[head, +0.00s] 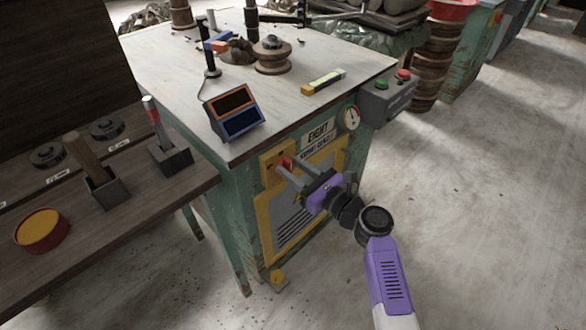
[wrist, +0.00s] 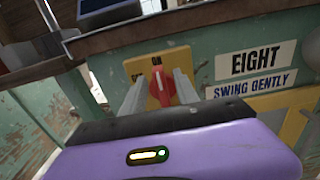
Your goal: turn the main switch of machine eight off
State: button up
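The main switch has a red handle (head: 286,163) on a yellow plate (head: 268,165) on the front of the green machine, left of a sign reading EIGHT (head: 318,132). In the wrist view the red handle (wrist: 163,92) stands about upright with a pale stripe, its upper end toward the ON mark. A second mark at the plate's left is mostly hidden by a finger. My gripper (wrist: 160,82) is open, with one finger on each side of the handle and small gaps showing. Whether either finger touches it, I cannot tell.
A gauge (head: 351,118) and a box with green and red buttons (head: 388,95) are at the machine's right. A yellow-framed vent panel (head: 295,215) lies below. A wooden bench (head: 150,195) stands close on the left. The floor at right is clear.

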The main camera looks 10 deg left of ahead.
jog(key=shift+c, duration=0.3)
grip_shut()
jog(key=shift+s+a+f+n+b, duration=0.2)
jog(key=shift+s+f+n+b, duration=0.15)
jog(key=shift+n+b, duration=2.25)
jog(key=shift+s+a+f+n+b, duration=0.2)
jog(key=shift+f+n+b, duration=0.25)
jog(key=shift+n+b, duration=2.15)
jog(key=shift+s+a+f+n+b, duration=0.3)
jog(key=shift+n+b, duration=1.05)
jog(key=shift+n, duration=2.45)
jog(key=shift+d+f, duration=0.1)
jog(key=shift+o, duration=0.3)
grip_release()
